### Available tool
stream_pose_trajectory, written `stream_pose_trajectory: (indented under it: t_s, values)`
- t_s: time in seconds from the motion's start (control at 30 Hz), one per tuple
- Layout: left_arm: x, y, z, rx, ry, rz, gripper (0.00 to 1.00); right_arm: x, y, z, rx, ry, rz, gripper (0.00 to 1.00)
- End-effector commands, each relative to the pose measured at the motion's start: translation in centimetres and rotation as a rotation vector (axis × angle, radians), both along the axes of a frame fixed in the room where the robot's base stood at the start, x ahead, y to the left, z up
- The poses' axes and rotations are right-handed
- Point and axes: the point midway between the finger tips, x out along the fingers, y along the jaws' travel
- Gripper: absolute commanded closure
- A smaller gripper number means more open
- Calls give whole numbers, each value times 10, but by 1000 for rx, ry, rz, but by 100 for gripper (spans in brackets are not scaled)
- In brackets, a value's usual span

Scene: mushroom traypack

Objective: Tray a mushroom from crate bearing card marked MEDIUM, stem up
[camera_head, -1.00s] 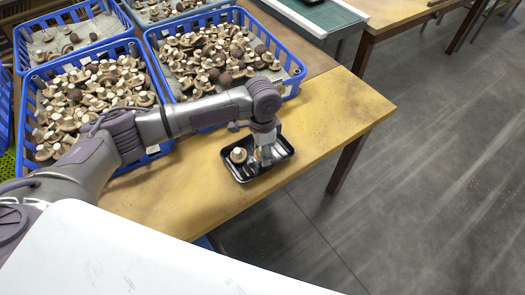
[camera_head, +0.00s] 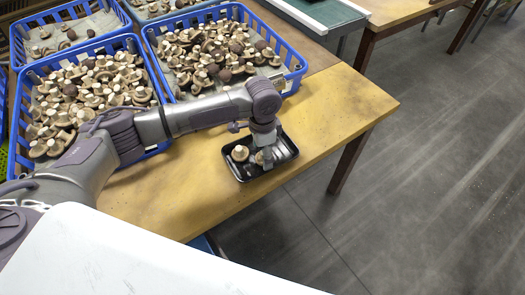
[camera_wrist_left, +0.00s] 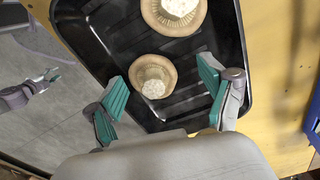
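A black tray (camera_head: 287,150) sits near the table's front edge; its ribbed floor (camera_wrist_left: 204,45) shows in the left wrist view. Two brown mushrooms with pale stems stand in it, stems up: one (camera_head: 239,153) at the left, the other (camera_wrist_left: 153,76) between my left gripper's fingers. My left gripper (camera_wrist_left: 163,93) is open over the tray, with gaps between its teal pads and that mushroom. Blue crates of mushrooms (camera_head: 135,47) (camera_head: 302,62) stand behind. My right gripper (camera_wrist_left: 50,75) appears small in the left wrist view.
The wooden table (camera_head: 345,100) is bare to the right of the tray, and its front edge lies close to the tray. Another crate (camera_head: 70,20) stands at the far left. A second table (camera_head: 395,12) stands behind, with grey floor between.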

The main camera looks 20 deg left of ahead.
Motion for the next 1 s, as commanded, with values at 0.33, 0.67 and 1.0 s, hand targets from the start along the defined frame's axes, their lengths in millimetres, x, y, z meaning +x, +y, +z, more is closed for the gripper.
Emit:
stream_pose_trajectory:
  t_s: [0.33, 0.67, 1.0]
  values:
    - [0, 0, 4, -1, -1, 0, 17, -1, 2, 0, 3, 2, 0, 60]
    - [1, 0, 65, -1, -5, -1, 17, -1, 2, 0, 2, 0, 0, 60]
    - [1, 0, 116, -1, -1, 0, 17, -1, 1, 0, 2, 0, 0, 60]
